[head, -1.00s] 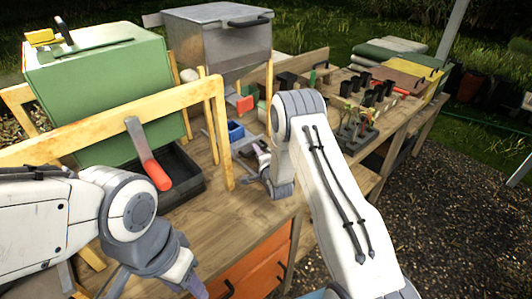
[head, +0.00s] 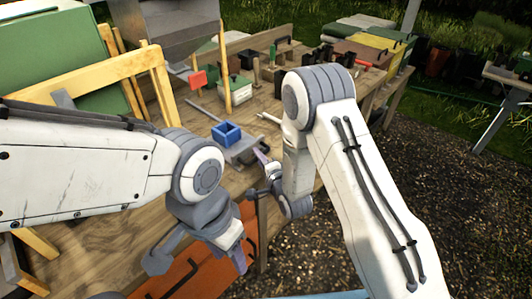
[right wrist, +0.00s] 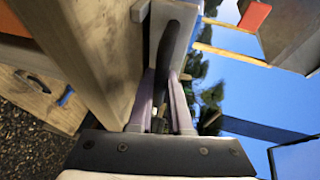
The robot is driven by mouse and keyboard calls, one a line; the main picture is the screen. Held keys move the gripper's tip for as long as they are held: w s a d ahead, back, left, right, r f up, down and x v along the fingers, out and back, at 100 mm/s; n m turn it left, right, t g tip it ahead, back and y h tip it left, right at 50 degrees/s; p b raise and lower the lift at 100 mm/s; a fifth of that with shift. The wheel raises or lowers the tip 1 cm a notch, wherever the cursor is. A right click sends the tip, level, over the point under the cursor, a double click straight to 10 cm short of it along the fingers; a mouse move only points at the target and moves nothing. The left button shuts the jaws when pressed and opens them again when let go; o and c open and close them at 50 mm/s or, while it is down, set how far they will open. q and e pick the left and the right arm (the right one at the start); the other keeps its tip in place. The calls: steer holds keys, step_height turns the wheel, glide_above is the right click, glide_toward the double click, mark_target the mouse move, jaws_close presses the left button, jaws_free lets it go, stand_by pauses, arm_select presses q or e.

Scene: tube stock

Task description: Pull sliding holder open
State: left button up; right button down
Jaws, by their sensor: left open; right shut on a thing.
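The sliding holder appears to be the flat grey piece (head: 243,151) on the bench top, by the bench's right edge, with a small blue open box (head: 227,138) on it. My right gripper (head: 264,162) is at its near end, partly hidden by my right arm. In the right wrist view my right gripper (right wrist: 165,95) is shut on a dark handle (right wrist: 180,30) in front of a light grey plate (right wrist: 157,25). My left gripper (head: 240,252) is open and empty, low in front of the bench, near the orange drawer front.
The wooden bench (head: 100,225) carries a yellow wooden frame (head: 95,72) and a green box (head: 55,55) at the left. A metal hopper (head: 165,25), a red tag (head: 197,79) and several small tools stand farther back. Gravel ground (head: 430,180) lies to the right.

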steer(key=shift+s, duration=0.1)
steer(key=c, duration=1.1)
jaws_free()
steer(key=shift+s, duration=0.1)
steer(key=shift+s+d, duration=0.2)
steer(key=shift+s, duration=0.1)
steer(key=shift+p+v, duration=1.95)
steer(key=shift+v, duration=2.85)
steer(key=shift+r, duration=0.1)
